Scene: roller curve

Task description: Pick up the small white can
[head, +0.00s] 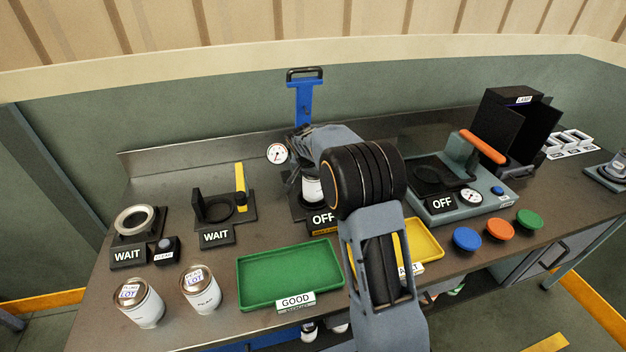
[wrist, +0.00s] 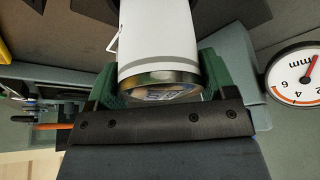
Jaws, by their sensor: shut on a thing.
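A white can (wrist: 158,35) with a metal rim is between the green-padded fingers of my gripper (wrist: 162,80) in the wrist view. My gripper is shut on it. In the head view the can (head: 312,190) shows only partly, upright at the blue-handled gauge station (head: 304,100) above the OFF sign. My arm hides much of it there. I cannot tell whether its base touches the station. Two other white cans, one at far left (head: 140,305) and one beside it (head: 201,290), stand at the front left of the bench.
A green GOOD tray (head: 262,296) lies in front, and a yellow tray (head: 425,240) is partly behind my arm. A round dial (wrist: 297,75) is close to the gripper's right. A teal press (head: 460,185) with an orange handle stands to the right. WAIT fixtures (head: 130,240) stand left.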

